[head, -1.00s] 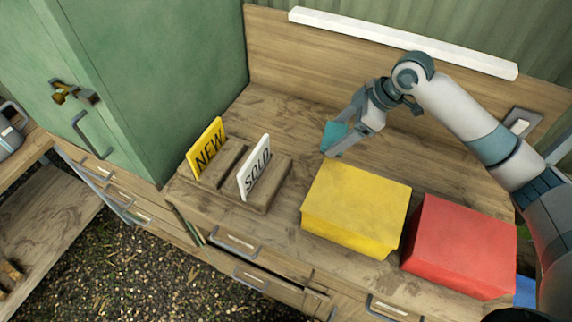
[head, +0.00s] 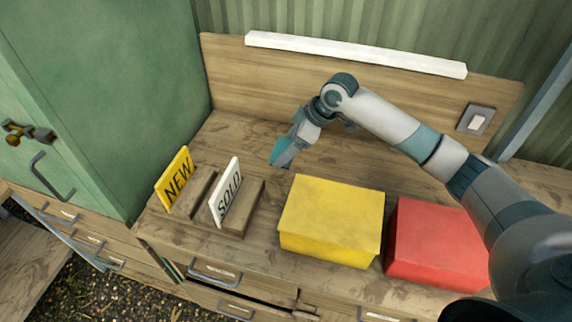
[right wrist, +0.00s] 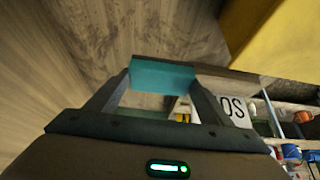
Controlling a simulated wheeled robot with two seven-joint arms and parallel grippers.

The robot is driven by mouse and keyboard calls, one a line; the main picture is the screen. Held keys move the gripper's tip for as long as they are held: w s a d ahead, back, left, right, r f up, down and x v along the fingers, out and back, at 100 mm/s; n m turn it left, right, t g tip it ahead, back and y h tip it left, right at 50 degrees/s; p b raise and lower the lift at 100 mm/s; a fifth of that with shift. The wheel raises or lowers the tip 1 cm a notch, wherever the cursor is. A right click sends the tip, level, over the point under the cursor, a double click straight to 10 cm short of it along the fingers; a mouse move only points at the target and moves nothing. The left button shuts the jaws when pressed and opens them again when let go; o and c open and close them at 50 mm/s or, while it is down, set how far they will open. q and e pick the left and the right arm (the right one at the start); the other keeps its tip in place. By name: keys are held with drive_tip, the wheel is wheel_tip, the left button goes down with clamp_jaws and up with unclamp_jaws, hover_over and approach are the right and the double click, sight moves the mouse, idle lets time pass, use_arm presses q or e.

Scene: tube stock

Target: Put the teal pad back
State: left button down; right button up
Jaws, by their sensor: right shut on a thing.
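The teal pad (head: 279,151) is held between the fingers of my right gripper (head: 284,158), above the bench top (head: 245,140) and behind the yellow box. In the right wrist view the teal pad (right wrist: 162,76) spans the gap between the two fingertips of my right gripper (right wrist: 160,82). My right gripper is shut on it. My left gripper is not in view.
A yellow box (head: 331,218) and a red box (head: 435,245) stand at the front right of the bench. Wooden blocks with a yellow NEW sign (head: 174,180) and a white SOLD sign (head: 226,193) stand left. A green cabinet (head: 150,90) bounds the left side.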

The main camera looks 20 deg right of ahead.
wheel_tip(320, 180, down, 2)
drive_tip(key=shift+f+p, duration=0.2)
drive_tip(key=shift+p, duration=0.15)
drive_tip(key=shift+f, duration=0.55)
drive_tip(key=shift+f+p, duration=0.7)
drive_tip(key=shift+f, duration=1.2)
drive_tip(key=shift+f, duration=0.15)
drive_tip(key=o, duration=0.6)
drive_tip(key=shift+o, duration=0.2)
drive_tip(key=shift+r, duration=0.25)
